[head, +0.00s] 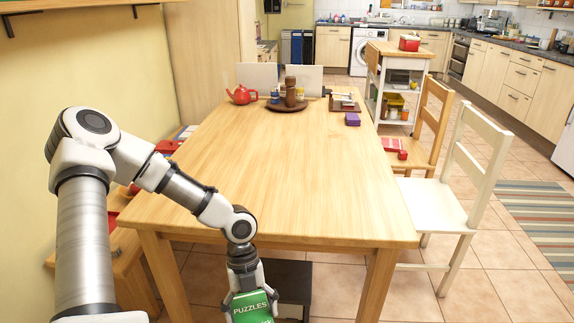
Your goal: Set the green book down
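The green book (252,308) shows at the bottom of the head view, with "PUZZLES" on its cover. My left gripper (247,290) points down and is shut on the green book, with a finger at each side of it. The book is in front of the near edge of the wooden table (270,190) and appears lower than the tabletop. Its lower part is cut off by the frame. My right gripper is not in view.
The near and middle tabletop is clear. A red teapot (241,95), a brown round tray (287,106) and a purple box (352,119) stand toward the far end. A white chair (455,190) and a wooden chair (432,125) stand at the right. A bench (125,262) is at the left.

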